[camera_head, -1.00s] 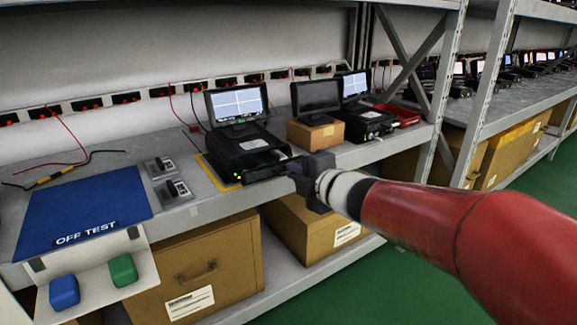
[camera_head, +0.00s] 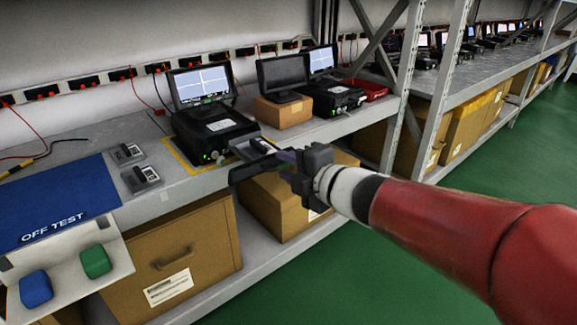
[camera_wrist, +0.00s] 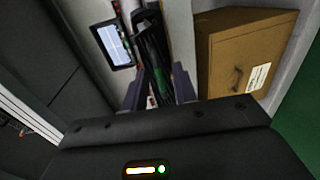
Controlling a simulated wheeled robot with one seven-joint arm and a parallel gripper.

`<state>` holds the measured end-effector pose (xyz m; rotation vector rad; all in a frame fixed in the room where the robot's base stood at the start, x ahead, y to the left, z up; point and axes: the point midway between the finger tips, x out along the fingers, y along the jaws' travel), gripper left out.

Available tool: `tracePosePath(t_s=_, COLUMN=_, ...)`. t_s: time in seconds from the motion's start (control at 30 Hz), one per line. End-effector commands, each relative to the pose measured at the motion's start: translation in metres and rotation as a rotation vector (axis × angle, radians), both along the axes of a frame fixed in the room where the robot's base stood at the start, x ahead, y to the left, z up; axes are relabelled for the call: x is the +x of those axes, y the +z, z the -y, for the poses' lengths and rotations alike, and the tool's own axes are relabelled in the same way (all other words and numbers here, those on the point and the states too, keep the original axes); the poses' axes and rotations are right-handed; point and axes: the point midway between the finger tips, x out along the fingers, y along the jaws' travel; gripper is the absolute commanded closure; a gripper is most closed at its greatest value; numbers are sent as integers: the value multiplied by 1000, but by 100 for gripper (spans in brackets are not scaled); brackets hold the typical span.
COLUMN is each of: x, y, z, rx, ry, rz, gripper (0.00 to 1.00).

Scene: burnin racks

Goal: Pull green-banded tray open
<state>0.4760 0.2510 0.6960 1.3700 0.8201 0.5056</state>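A black test unit (camera_head: 213,130) with a lit monitor (camera_head: 201,86) stands on the bench; small green lights show on its front. A pale tray (camera_head: 248,150) sticks out from the unit's front toward my gripper (camera_head: 280,158), past the bench edge. A dark bar (camera_head: 250,170) crosses in front of the tray; whether it is the tray's front or part of my gripper is unclear. In the wrist view my two fingers (camera_wrist: 158,92) stand apart, with dark narrow parts between them; contact cannot be made out.
A blue mat (camera_head: 50,205) marked OFF TEST and two small grey devices (camera_head: 139,178) lie to the left. A cardboard box (camera_head: 283,111) bears a dark monitor to the right. Brown boxes (camera_head: 185,255) fill the lower shelf. A rack post (camera_head: 398,90) stands right; green floor is clear.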

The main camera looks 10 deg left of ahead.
Motion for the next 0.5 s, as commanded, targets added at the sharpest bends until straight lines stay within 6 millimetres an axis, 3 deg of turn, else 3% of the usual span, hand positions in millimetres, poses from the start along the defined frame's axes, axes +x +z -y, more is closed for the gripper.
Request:
tracePosePath(t_s=0.23, x=-5, y=3, z=6, rx=0, ry=-1, rz=-1, gripper=72)
tracePosePath(t_s=0.5, x=-34, y=14, z=40, rx=1, ry=-1, rz=2, gripper=72)
